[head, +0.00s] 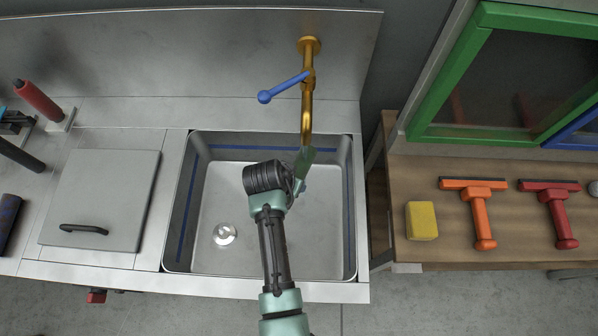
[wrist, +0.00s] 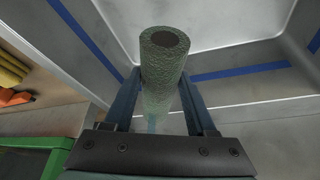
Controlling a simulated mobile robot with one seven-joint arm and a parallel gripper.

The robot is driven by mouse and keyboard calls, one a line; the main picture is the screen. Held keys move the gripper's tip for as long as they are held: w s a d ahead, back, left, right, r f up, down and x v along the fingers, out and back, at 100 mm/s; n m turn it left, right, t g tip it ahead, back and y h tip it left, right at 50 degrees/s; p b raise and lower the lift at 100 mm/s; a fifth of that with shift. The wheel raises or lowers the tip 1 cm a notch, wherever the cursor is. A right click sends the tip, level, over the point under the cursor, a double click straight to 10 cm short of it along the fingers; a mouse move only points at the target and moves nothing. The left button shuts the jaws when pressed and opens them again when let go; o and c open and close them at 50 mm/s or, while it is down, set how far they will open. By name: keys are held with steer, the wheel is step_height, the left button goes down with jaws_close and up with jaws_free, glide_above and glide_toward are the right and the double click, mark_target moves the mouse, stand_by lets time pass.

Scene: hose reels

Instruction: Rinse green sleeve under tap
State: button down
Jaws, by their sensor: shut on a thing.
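The green sleeve (wrist: 164,66) is a speckled hollow tube with its dark open end toward the wrist camera. My gripper (wrist: 161,90) is shut on it, with one finger on each side. In the head view my gripper (head: 301,180) is over the right part of the sink, and the sleeve (head: 306,157) shows just below the end of the brass tap (head: 307,115). I cannot tell whether sleeve and spout touch. The tap's blue lever (head: 282,88) points left and slightly down. A faint bluish patch below the sleeve is too unclear to call water.
The steel sink (head: 215,195) has blue stripes on its walls and a drain (head: 224,234) at lower left. A grey lidded panel (head: 100,200) lies left. A wooden shelf (head: 440,247) at right bears a yellow sponge (head: 421,221) and squeegees (head: 481,215). A green-framed cabinet (head: 490,75) stands behind.

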steer(key=shift+d, duration=0.3)
steer(key=shift+a, duration=0.4)
stand_by(0.5)
steer(key=shift+d+p, duration=0.3)
steer(key=shift+d, duration=0.1)
steer(key=shift+a, duration=0.2)
steer(key=shift+a, duration=0.25)
steer(key=shift+d, duration=0.15)
steer(key=shift+d, duration=0.3)
